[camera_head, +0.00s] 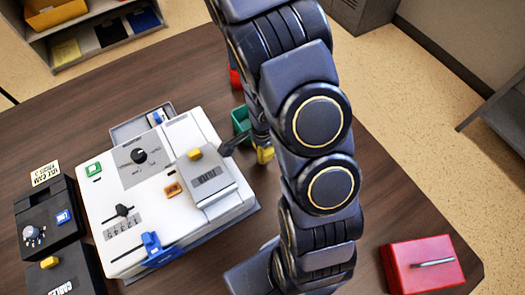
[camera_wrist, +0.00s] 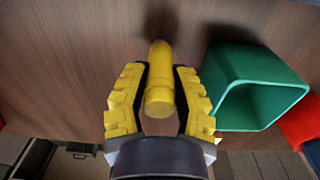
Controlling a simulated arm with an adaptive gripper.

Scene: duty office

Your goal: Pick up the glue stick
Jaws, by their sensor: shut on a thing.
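The glue stick (camera_wrist: 159,82) is a yellow cylinder with a rounded far end, in the middle of the wrist view. My gripper (camera_wrist: 161,73) has yellow ridged fingers on both sides of it and is shut on it. In the head view my gripper (camera_head: 264,154) is mostly hidden by my arm, just right of the white machine. I cannot make out the glue stick apart from the yellow fingers there. Whether it touches the table is unclear.
A green square holder (camera_wrist: 254,87) stands close beside my right finger; it also shows in the head view (camera_head: 241,120). The white machine (camera_head: 165,195) fills the table's left middle. A red box (camera_head: 422,266) lies at lower right. Bare tabletop (camera_head: 385,200) separates it from my arm.

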